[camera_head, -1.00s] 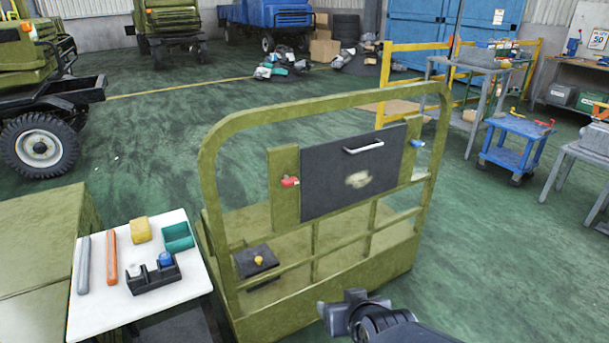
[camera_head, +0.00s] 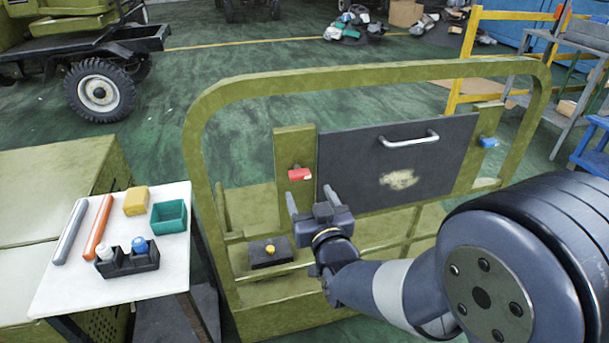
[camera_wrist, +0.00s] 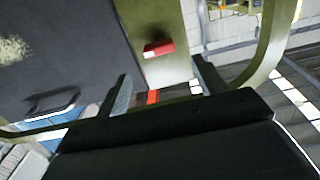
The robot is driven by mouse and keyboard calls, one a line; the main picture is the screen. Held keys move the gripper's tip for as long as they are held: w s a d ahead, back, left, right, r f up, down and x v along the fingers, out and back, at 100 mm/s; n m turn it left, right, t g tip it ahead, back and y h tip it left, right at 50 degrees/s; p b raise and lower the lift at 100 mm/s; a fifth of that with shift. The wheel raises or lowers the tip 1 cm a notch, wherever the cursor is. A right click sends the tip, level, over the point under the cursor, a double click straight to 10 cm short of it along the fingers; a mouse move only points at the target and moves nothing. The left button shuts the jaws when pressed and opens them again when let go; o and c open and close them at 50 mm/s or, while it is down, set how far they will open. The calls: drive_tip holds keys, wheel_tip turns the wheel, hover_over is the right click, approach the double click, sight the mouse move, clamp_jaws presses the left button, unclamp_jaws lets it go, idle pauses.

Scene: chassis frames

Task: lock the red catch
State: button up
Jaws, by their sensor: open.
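The red catch (camera_head: 299,174) sits on the olive post at the left of the dark panel (camera_head: 350,170). It also shows in the wrist view (camera_wrist: 158,49), just beyond the space between my fingers. My gripper (camera_head: 310,195) is open and empty, just below the red catch and apart from it. In the wrist view my gripper's two fingers (camera_wrist: 160,85) stand well apart. A blue catch (camera_head: 489,142) is on the post at the panel's right. The panel carries a white handle (camera_head: 409,139) and a pale worn patch.
An olive tubular frame (camera_head: 205,190) surrounds the panel. A white side table (camera_head: 70,290) at the left holds a yellow block (camera_head: 136,201), a teal bin (camera_head: 168,217), a black holder (camera_head: 127,262) and two bars. A dark box with a yellow knob (camera_head: 270,250) is behind the lower rails.

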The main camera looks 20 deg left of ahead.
sight(301, 177)
drive_tip(key=x, duration=0.7)
drive_tip(key=shift+w, duration=0.3)
drive_tip(key=c, duration=1)
